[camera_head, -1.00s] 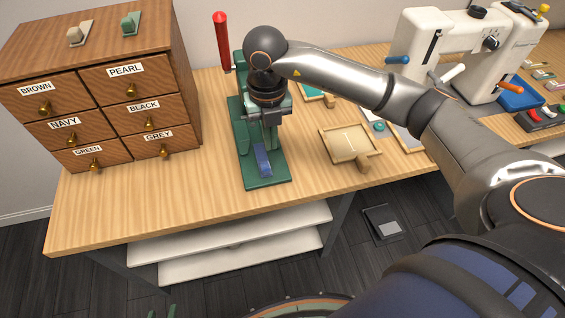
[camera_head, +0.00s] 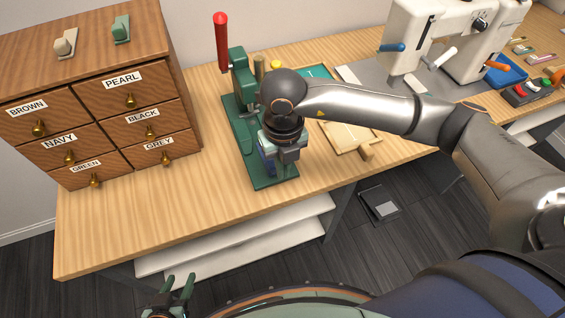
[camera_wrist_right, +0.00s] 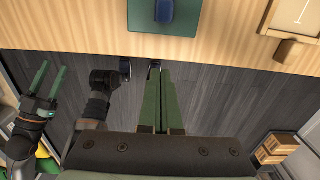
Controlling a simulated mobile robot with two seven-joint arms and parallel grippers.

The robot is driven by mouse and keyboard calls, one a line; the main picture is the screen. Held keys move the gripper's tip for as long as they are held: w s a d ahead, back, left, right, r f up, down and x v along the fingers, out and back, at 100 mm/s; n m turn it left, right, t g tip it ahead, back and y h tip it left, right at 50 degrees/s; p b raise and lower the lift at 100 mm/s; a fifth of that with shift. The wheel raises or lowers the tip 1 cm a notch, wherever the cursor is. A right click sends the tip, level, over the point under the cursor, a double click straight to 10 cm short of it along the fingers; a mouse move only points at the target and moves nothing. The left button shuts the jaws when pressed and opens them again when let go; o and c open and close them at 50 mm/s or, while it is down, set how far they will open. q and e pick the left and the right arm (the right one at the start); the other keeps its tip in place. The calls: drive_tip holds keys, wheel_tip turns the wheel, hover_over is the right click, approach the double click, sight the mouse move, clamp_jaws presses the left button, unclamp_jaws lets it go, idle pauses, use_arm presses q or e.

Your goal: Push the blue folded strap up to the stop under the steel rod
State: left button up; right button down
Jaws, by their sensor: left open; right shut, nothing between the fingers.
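The blue folded strap (camera_head: 266,157) lies on the green base plate (camera_head: 272,182) of a press, mostly hidden behind my right gripper in the head view. In the right wrist view the strap (camera_wrist_right: 164,10) shows at the top edge, beyond the fingertips. My right gripper (camera_head: 290,158) is shut and empty, above the front part of the base. Its green fingers (camera_wrist_right: 155,72) lie together and appear apart from the strap. A steel rod (camera_head: 251,113) shows in part behind my wrist; the stop is hidden. My left gripper (camera_head: 180,290) is open and empty, low in front of the table.
The press has a red-handled lever (camera_head: 221,42). A labelled drawer cabinet (camera_head: 95,100) stands at left. A wooden tray (camera_head: 345,138) lies right of the press, and a white sewing machine (camera_head: 440,45) stands further right. The tabletop (camera_head: 210,195) front left is clear.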

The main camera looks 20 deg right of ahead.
sight(277, 180)
wheel_tip(277, 180, down, 8)
drive_tip(key=shift+r, duration=0.15)
drive_tip(key=shift+w, duration=1.1)
use_arm(q)
drive_tip(key=shift+r, duration=0.25)
use_arm(e)
drive_tip(key=shift+w+a, duration=0.1)
drive_tip(key=shift+w, duration=0.85)
